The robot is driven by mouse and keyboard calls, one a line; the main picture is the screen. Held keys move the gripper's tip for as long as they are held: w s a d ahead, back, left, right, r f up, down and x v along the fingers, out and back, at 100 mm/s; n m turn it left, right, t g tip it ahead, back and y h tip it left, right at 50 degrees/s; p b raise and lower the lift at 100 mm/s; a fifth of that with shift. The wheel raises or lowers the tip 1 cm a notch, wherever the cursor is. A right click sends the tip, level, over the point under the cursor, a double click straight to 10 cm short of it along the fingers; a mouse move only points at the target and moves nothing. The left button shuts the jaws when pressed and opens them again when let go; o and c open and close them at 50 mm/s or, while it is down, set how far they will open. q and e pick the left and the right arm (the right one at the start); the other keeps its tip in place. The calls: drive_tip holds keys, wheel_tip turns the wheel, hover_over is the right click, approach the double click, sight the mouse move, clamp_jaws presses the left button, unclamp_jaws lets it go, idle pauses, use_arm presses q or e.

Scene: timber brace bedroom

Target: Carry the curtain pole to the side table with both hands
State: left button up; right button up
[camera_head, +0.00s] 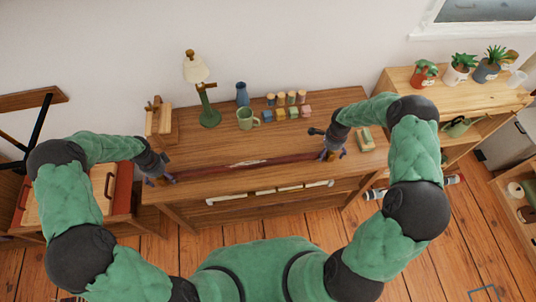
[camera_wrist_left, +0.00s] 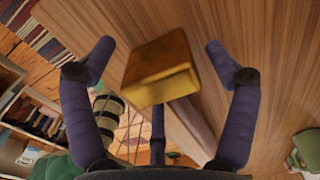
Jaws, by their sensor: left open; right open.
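The curtain pole (camera_head: 215,168) is long, dark red and thin. It lies along the front part of the long wooden table (camera_head: 215,145), running between my two grippers. My left gripper (camera_head: 158,178) is at its left end and my right gripper (camera_head: 331,155) at its right end. In the left wrist view, my left gripper's open fingers (camera_wrist_left: 160,75) stand on either side of a gold block (camera_wrist_left: 160,70), apparently the pole's end piece, with gaps showing. My right gripper is open; its fingers partly hide the pole's right end. A low wooden table (camera_head: 117,225) stands at the left.
A lamp (camera_head: 209,108), blue bottle (camera_head: 242,93), green mug (camera_head: 246,119) and several small colored blocks (camera_head: 280,114) stand behind the pole. A yellowish block (camera_head: 366,138) lies right of my right gripper. A shelf with potted plants (camera_head: 459,70) is at the right.

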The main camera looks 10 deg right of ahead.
use_arm(q)
wheel_tip(320, 180, up, 12)
drive_tip(key=shift+f, duration=0.1)
use_arm(e)
wheel_tip(320, 180, up, 12)
idle(0.9)
use_arm(q)
drive_tip(key=shift+s, duration=0.1)
use_arm(e)
drive_tip(key=shift+s, duration=0.1)
idle(0.3)
